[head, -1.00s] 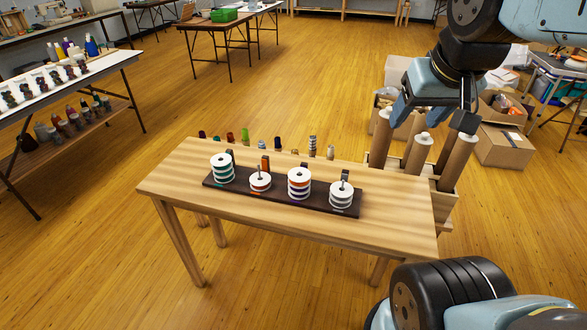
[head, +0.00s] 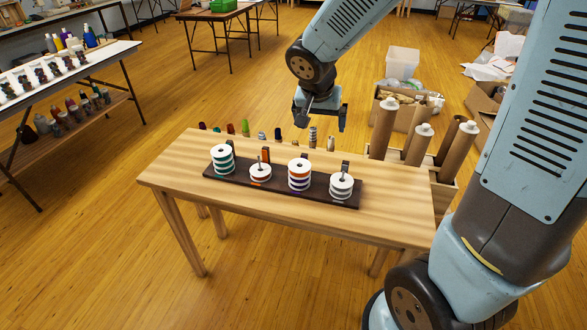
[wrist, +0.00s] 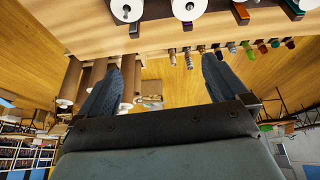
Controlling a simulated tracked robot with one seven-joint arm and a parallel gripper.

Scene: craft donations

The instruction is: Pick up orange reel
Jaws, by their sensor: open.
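A dark rack (head: 280,191) on the wooden table holds white-flanged reels on several pegs. An orange reel (head: 299,171) appears on top of the third stack from the left, above purple ones. The second peg's short stack (head: 260,173) also shows a thin orange-red band. My gripper (head: 321,120) is open and empty, in the air beyond the table's far edge, fingers spread. In the wrist view my gripper (wrist: 168,60) has the reels beyond its fingertips, at the top edge, partly cut off; their colours cannot be told there.
Several small thread spools (head: 245,128) line the table's far edge. A green-banded stack (head: 223,158) and a grey-banded stack (head: 341,186) stand at the rack's ends. Tall cardboard tubes (head: 418,144) rise from a crate at the table's right. The table top (head: 390,200) is bare at right.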

